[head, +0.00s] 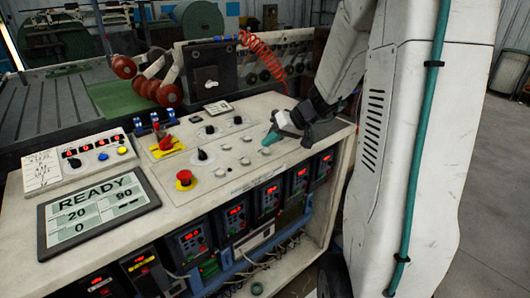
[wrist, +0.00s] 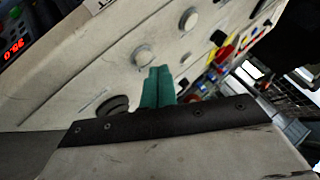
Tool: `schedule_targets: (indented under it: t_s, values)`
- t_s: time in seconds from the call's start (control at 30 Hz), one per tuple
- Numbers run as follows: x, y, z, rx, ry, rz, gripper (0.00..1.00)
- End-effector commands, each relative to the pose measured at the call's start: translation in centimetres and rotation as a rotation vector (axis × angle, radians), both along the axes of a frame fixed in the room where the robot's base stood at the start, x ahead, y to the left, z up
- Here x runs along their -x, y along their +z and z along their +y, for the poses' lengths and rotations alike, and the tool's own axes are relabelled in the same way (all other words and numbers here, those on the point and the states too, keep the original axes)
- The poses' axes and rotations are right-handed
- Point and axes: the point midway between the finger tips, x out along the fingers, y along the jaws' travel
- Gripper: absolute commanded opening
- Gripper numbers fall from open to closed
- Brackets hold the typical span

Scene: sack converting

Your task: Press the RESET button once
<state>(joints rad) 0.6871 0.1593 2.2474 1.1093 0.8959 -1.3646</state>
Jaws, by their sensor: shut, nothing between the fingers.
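My gripper (head: 271,138) is over the right end of the pale control console (head: 140,160), its teal fingertips closed together and pointing down toward the panel. In the wrist view the teal fingers (wrist: 158,86) are pressed side by side with nothing between them. Several pale round buttons sit on the panel near the fingers, one (head: 245,161) to their left. In the wrist view one pale button (wrist: 144,56) lies just beyond the fingertips. Button labels are too small to read, so I cannot tell which is RESET. Whether the tips touch the panel is unclear.
A red mushroom knob (head: 184,178) on a yellow base and a red-handled switch (head: 166,143) stand up from the console. A tilted screen (head: 98,208) reads READY, 20, 90 and 0. Red-lit drive units (head: 236,216) fill the front below. A red coiled hose (head: 262,55) hangs behind.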

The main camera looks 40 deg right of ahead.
Motion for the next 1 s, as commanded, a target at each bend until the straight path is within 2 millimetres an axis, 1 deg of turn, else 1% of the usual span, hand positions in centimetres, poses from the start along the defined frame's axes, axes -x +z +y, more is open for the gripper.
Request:
schedule_targets:
  t_s: [0.13,0.23,0.6,0.7,1.0]
  values:
    - [0.0,0.0,0.0,0.0,0.0,0.0,0.0]
    - [0.0,0.5,0.0,0.002,0.0,-0.001,0.0]
    - [0.0,4.1,0.0,0.002,0.0,-0.002,0.0]
    - [0.0,4.8,0.0,0.001,0.001,-0.002,0.0]
    - [0.0,5.0,0.0,0.0,0.0,0.0,0.0]
